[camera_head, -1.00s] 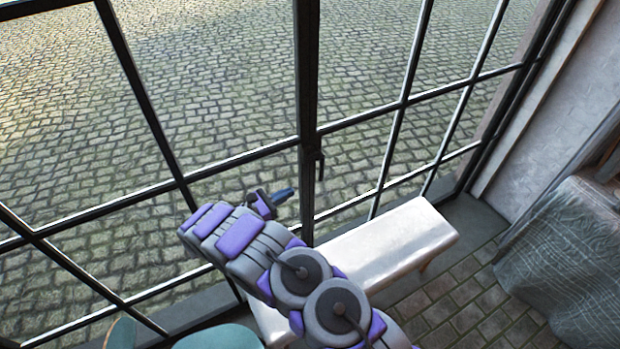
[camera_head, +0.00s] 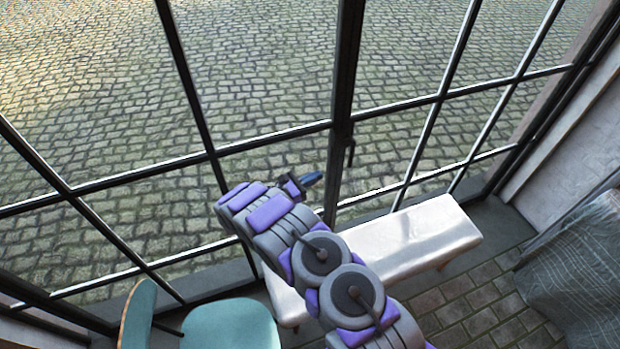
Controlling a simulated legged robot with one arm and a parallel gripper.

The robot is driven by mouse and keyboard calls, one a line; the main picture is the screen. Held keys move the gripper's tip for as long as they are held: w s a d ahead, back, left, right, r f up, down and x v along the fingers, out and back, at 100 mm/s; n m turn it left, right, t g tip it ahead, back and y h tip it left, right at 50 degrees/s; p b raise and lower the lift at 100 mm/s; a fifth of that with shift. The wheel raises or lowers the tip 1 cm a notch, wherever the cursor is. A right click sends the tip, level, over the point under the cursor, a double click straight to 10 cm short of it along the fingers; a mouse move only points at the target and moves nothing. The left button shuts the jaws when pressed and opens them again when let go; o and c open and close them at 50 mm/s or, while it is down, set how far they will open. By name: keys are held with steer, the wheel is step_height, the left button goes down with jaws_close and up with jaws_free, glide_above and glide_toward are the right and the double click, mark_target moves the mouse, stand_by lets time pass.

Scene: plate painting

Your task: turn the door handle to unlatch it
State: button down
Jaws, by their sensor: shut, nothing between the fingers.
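The door handle (camera_head: 349,154) is a small dark lever on the thick dark vertical post between the glazed panes, right of centre. It hangs downward along the post. My gripper (camera_head: 312,179) is left of and a little below the handle in the picture, its dark blue-grey fingertips pointing right towards the post. The fingers look closed together, with nothing between them. There is a visible gap between the fingertips and the handle. The purple and grey arm hides part of the lower door frame.
A white bench (camera_head: 420,238) stands against the glazing, right of and behind my arm. A teal chair (camera_head: 230,325) is at the lower left. A grey-blue cloth-covered thing (camera_head: 585,280) is at the right. Stone floor (camera_head: 480,310) shows between bench and cloth.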

mark_target(349, 161)
steer(key=b+x, duration=0.1)
steer(key=x, duration=0.8)
steer(key=shift+d, duration=0.35)
steer(key=shift+w+d, duration=0.25)
steer(key=shift+w, duration=0.15)
steer(key=shift+d, duration=0.35)
steer(key=shift+f, duration=0.1)
